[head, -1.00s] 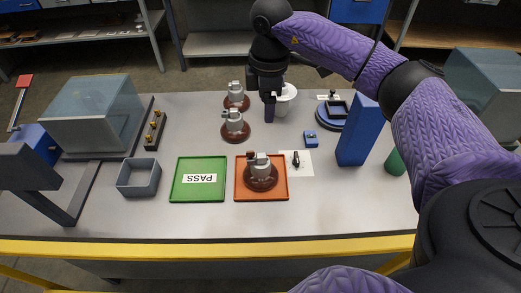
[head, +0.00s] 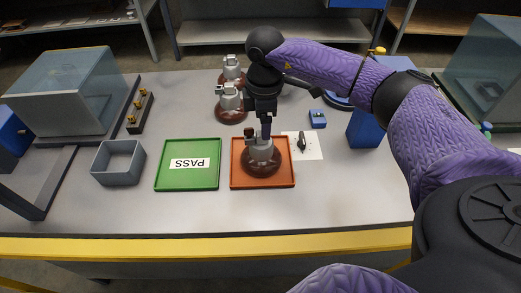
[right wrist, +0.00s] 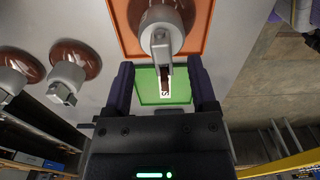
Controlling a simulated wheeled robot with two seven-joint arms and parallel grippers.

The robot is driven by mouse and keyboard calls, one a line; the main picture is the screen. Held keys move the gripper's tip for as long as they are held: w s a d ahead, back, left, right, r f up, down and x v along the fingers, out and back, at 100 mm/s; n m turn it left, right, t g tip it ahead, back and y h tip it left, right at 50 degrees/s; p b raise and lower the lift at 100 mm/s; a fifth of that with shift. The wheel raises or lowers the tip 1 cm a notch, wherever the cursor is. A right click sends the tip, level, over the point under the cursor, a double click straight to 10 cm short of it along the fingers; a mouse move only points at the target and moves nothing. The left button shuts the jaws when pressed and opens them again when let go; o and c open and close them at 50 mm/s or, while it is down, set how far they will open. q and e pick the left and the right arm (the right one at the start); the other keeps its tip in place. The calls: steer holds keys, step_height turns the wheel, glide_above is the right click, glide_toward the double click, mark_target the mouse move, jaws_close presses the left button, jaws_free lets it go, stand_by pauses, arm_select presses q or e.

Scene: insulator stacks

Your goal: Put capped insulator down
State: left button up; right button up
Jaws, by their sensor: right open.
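A capped insulator (head: 262,165), with a brown glossy disc and grey metal cap, stands upright on the orange tray (head: 235,183). It also shows in the right wrist view (right wrist: 160,27). My right gripper (head: 266,133) is directly above and at its cap, partly covering it. In the right wrist view the gripper (right wrist: 161,66) is open, with the cap's grey forked top appearing between its fingers; I cannot tell whether they touch. The green tray (head: 187,185) with a PASS label lies to the left of the orange one and is otherwise empty. My left gripper is out of view.
Two more insulators (head: 230,103) (head: 232,75) stand behind the trays. An open grey box (head: 118,163) is left of the green tray. A white card with a black knob (head: 302,144), a small blue block (head: 317,119) and a tall blue block (head: 365,128) are on the right.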

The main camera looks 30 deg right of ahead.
mark_target(261, 148)
steer(key=f, duration=0.2)
steer(key=f+b, duration=0.1)
steer(key=f, duration=0.1)
steer(key=shift+w+a+f, duration=0.1)
steer(key=shift+w+a, duration=0.05)
steer(key=shift+a, duration=0.15)
steer(key=shift+c, duration=0.4)
jaws_close()
steer(key=shift+r, duration=0.2)
stand_by(0.3)
